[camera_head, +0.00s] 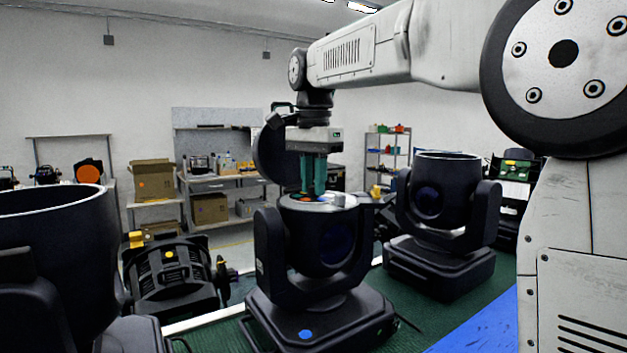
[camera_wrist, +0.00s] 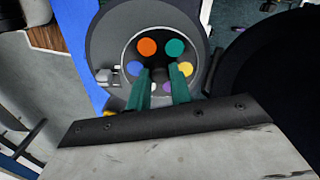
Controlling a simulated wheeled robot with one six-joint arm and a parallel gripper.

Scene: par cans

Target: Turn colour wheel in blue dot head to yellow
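The blue dot head (camera_head: 318,235) is a black moving-head lamp in the middle of the head view, with a blue dot (camera_head: 305,334) on its base. Its top is open. The colour wheel (camera_wrist: 158,48) shows inside it in the wrist view, with orange (camera_wrist: 147,47), green (camera_wrist: 174,48), blue (camera_wrist: 134,69) and yellow (camera_wrist: 185,69) discs. Purple and white discs are partly hidden by the fingers. My gripper (camera_wrist: 161,72) points down into the opening, its two green fingers apart around the wheel's dark middle. Contact cannot be told.
A second black head (camera_head: 440,205) stands to the right, and another (camera_head: 55,245) at the near left. A dark fixture (camera_head: 170,275) lies to the left. A raised round black cover (camera_head: 270,155) stands behind the opening, close to my gripper.

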